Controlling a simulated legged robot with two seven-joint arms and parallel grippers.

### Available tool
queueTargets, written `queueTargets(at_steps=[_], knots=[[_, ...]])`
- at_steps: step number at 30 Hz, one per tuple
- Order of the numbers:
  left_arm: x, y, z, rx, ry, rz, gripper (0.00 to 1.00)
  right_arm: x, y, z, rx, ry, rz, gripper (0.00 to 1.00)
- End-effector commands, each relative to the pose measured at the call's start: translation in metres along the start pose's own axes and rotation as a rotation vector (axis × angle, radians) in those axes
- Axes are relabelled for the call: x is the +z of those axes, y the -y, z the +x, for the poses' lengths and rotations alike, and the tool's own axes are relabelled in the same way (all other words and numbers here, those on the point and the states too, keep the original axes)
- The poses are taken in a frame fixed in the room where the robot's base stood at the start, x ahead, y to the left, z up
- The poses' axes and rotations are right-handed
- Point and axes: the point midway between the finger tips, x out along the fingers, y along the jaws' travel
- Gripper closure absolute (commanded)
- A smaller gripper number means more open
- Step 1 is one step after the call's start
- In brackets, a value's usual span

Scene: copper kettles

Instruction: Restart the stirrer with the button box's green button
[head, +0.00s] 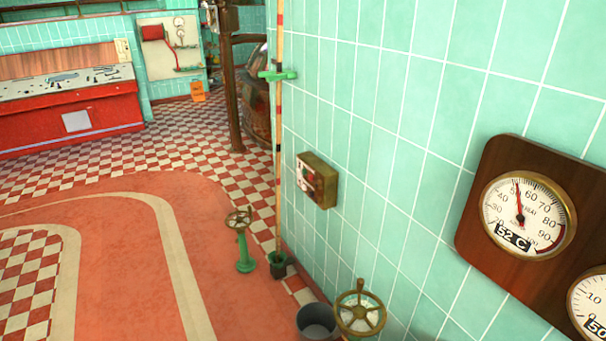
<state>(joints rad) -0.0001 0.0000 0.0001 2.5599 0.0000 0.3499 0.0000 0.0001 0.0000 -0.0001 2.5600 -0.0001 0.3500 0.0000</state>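A small olive-brown box (326,180), which looks like the button box, is mounted on the green tiled wall near the middle of the head view. Its face is turned to the left and shows red, white and dark patches. I see it at a steep angle, and no green button can be made out on it. A dark rounded vessel (258,110), possibly a kettle, is partly hidden behind the wall's edge; no stirrer is visible. Neither of my grippers is in view.
A green valve stand (245,252), a green-footed pole (278,160), a grey bucket (316,322) and a brass handwheel (360,313) stand by the wall. Dials on a wooden board (492,218) hang right. A red counter (70,115) stands left. The red floor (120,270) is open.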

Motion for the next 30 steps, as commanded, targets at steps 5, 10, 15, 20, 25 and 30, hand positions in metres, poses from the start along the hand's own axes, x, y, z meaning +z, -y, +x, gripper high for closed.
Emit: queueTargets(at_steps=[5,10,15,20,25,30], knots=[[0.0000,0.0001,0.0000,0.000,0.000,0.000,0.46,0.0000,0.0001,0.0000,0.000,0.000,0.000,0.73],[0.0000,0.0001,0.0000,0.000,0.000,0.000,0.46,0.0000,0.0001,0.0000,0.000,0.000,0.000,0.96],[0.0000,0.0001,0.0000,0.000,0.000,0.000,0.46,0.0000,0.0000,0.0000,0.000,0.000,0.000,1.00],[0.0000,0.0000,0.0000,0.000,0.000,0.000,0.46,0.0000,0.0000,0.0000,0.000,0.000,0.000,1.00],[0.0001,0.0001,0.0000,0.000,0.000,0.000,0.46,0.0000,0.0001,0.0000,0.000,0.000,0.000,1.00],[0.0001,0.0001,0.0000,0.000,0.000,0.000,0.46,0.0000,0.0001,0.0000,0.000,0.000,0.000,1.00]])
